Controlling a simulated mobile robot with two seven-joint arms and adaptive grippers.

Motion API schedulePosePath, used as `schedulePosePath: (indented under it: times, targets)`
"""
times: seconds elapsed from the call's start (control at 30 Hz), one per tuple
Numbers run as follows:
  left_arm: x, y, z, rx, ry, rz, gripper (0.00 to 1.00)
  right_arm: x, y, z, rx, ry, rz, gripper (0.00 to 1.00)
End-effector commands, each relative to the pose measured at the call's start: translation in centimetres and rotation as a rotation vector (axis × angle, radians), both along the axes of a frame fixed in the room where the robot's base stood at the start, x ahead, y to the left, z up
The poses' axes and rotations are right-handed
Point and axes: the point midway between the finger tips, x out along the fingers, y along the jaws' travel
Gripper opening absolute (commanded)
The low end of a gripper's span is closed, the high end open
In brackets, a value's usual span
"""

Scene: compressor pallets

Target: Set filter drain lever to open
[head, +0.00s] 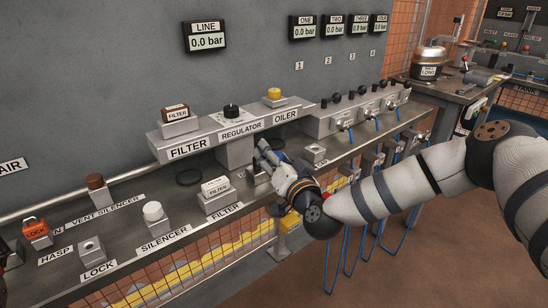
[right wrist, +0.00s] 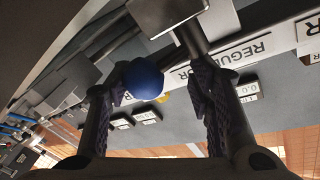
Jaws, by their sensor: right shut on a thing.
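My right gripper (head: 264,158) reaches in from the right, just below the front of the regulator block (head: 236,150) and oiler block (head: 284,117). In the right wrist view its two dark fingers (right wrist: 165,85) are on either side of a round blue knob (right wrist: 142,79), and they are shut on it. The filter block (head: 188,149) is left of the gripper. My left gripper is not in view.
Several valves with blue hoses (head: 345,130) are to the right. The floor (head: 400,270) in front is clear.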

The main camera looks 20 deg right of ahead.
Motion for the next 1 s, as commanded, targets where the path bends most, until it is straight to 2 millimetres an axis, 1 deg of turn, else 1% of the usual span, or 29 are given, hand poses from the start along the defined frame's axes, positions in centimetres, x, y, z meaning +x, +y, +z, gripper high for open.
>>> schedulePosePath:
  times: [0.03,0.17,0.43,0.7,1.0]
  targets:
    - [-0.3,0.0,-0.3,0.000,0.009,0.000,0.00,0.0,-0.1,-0.9,-0.008,0.014,0.026,0.20]
    - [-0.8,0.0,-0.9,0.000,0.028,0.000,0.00,0.3,-0.1,-1.2,-0.008,0.017,0.113,0.19]
    - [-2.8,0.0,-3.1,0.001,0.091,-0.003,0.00,1.0,-0.1,-1.7,-0.007,0.022,0.294,0.19]
    - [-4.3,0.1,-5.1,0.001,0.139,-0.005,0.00,1.4,0.0,-1.6,-0.007,0.021,0.414,0.19]
    - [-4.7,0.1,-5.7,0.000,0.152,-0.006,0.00,1.5,0.3,-1.3,-0.010,0.023,0.463,0.19]
